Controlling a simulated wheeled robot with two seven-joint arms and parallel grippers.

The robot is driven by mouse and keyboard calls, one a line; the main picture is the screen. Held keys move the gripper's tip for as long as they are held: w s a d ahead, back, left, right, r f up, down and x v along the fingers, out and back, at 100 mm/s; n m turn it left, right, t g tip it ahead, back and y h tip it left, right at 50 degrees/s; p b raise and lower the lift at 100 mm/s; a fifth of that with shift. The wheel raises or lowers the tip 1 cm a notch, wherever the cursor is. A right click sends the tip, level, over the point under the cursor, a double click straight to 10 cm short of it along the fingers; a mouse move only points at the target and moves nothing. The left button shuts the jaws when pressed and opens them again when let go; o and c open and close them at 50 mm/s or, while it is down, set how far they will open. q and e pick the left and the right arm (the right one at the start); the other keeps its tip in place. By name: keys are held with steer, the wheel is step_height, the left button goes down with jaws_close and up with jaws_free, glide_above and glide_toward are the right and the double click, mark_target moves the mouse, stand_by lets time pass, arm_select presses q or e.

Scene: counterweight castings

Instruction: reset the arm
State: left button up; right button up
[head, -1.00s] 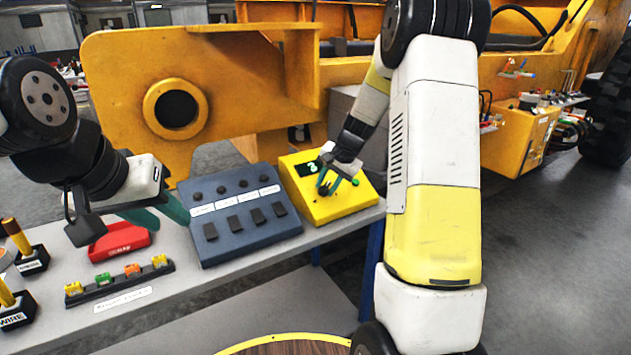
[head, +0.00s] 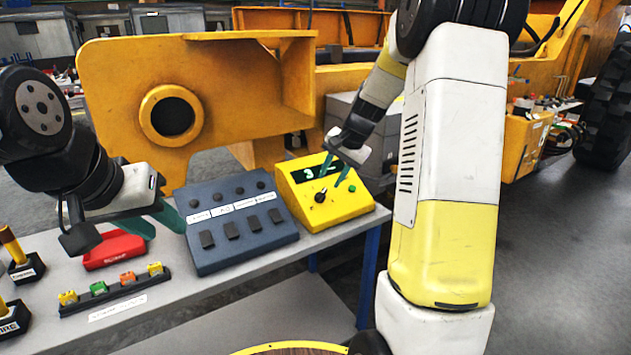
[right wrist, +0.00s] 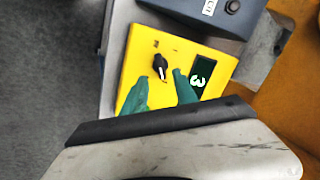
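A yellow control box (head: 343,207) stands on the bench, with a black knob (head: 320,195), a green button (head: 352,188) and a dark display (head: 308,173) reading 3. In the right wrist view the knob (right wrist: 160,66) and the display (right wrist: 202,74) also show. My right gripper (head: 337,175) is above the box, fingers apart and empty, clear of the knob. In the right wrist view its two green fingers (right wrist: 160,92) have a gap between them. My left gripper (head: 165,228) hangs by the red tray at the left, its green fingers apart, with nothing seen between them.
A blue-grey panel (head: 240,240) with several knobs and switches stands left of the yellow box. A red tray (head: 112,251), a rack of small coloured blocks (head: 112,288) and handled tools (head: 20,262) lie further left. A large yellow casting (head: 230,75) rises behind the bench.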

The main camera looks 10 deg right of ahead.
steer(key=shift+s+r, duration=0.1)
steer(key=shift+r, duration=0.05)
steer(key=s+a+r+n, duration=0.25)
steer(key=s+r, duration=0.25)
steer(key=s, duration=0.3)
steer(key=s+a+r+n, duration=0.2)
steer(key=s+a+r, duration=0.1)
steer(key=s+r, duration=0.3)
steer(key=s+a+f+n+t, duration=0.1)
steer(key=s+n, duration=0.3)
steer(key=s, duration=1.2)
steer(key=shift+a+t+h, duration=0.15)
steer(key=shift+t+h, duration=0.15)
steer(key=shift+t, duration=0.1)
